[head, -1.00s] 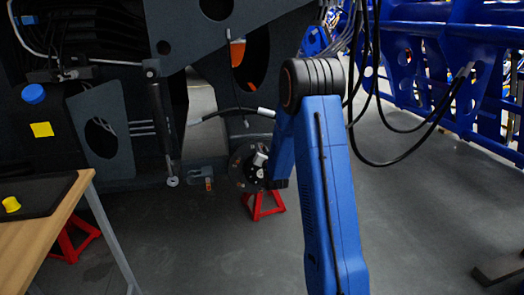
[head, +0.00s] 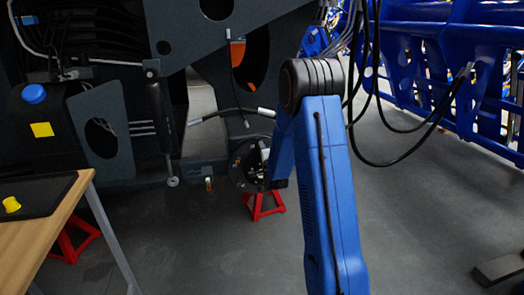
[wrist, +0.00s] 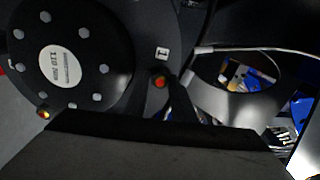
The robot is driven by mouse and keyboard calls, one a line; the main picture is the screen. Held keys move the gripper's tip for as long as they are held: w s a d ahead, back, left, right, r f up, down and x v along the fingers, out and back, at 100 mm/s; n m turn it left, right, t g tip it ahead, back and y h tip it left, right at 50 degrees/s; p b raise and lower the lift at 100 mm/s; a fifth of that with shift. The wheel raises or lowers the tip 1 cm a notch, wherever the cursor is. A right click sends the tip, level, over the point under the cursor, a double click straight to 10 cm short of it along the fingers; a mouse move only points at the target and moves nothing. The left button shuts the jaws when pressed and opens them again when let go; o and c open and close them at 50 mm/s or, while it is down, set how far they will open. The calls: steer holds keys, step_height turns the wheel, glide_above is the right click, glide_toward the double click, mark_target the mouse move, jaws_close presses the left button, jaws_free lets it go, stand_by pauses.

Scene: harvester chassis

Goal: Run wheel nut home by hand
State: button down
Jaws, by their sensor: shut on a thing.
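The dark round wheel hub (head: 243,172) is at the middle of the head view, below the chassis. In the wrist view the hub face (wrist: 85,45) fills the upper left, with a ring of several light bolt heads or stud ends around a white label. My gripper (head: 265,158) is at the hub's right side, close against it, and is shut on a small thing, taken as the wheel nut. The nut itself is hidden. A dark slab, likely my gripper's body (wrist: 150,145), covers the lower wrist view, so I cannot tell how far the nut is on.
A red stand (head: 264,203) is on the floor below the hub. Black cables (head: 385,160) hang right of my arm. Open floor is at the right.

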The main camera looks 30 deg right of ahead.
steer(key=m, duration=0.6)
steer(key=shift+m, duration=0.4)
steer(key=c, duration=1.4)
jaws_free()
steer(key=shift+v, duration=2.5)
steer(key=shift+s, duration=0.1)
